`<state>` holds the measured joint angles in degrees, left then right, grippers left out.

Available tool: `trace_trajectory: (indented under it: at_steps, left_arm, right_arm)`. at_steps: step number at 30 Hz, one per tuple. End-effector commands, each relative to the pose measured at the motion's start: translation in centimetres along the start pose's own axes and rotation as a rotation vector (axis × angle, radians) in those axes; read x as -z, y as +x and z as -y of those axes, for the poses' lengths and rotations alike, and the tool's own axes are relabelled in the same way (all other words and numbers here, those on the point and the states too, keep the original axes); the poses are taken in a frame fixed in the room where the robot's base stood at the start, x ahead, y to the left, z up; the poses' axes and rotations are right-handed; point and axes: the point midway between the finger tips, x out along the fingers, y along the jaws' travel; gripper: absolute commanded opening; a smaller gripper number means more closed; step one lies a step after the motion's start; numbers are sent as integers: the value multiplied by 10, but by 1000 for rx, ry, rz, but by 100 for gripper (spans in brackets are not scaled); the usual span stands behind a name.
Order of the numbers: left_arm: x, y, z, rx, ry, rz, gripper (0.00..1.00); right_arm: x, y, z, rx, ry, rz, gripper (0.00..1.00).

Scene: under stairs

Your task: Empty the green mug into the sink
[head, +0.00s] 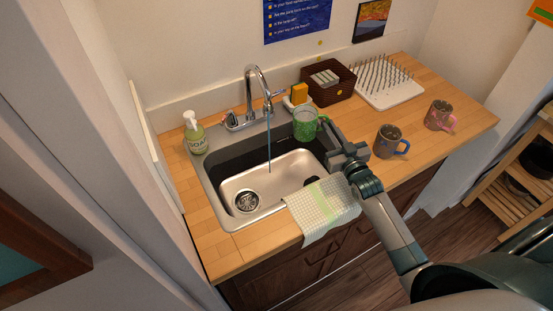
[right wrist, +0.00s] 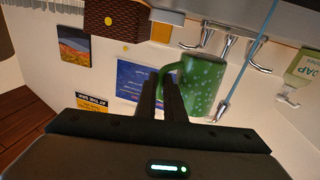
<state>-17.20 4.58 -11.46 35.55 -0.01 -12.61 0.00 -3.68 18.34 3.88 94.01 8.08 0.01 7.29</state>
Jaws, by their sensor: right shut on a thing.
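The green mug (head: 304,127), with pale spots, is held roughly upright above the back right part of the sink (head: 226,216). My right gripper (head: 329,134) comes from the right and is shut on the mug's handle. In the right wrist view the green mug (right wrist: 207,80) is beside my closed fingers (right wrist: 166,98), which grip its handle. I cannot tell what is inside the mug. A thin stream of water (head: 269,145) runs from the faucet (head: 257,80) into the basin, left of the mug. My left gripper is not in view.
A grey mug with a blue handle (head: 389,141) and a pink mug (head: 440,115) stand on the counter at right. A checked towel (head: 322,208) hangs over the front edge. A soap bottle (head: 195,134), brown basket (head: 328,80) and drying rack (head: 385,82) stand around the sink.

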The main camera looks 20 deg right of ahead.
Motion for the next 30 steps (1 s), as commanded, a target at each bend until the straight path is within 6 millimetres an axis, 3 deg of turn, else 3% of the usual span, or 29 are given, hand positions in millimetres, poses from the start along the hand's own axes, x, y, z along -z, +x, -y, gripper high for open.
trace_trajectory:
  at_steps: [10, 21, 30]
  left_arm:
    - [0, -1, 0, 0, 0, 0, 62]
    - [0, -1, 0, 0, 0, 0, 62]
    - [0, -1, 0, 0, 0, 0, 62]
  right_arm:
    - [13, 3, -6, -2, 49, 6, 0]
    - [45, 3, -8, -2, 47, 5, 0]
    - [47, 3, -8, -2, 47, 5, 0]
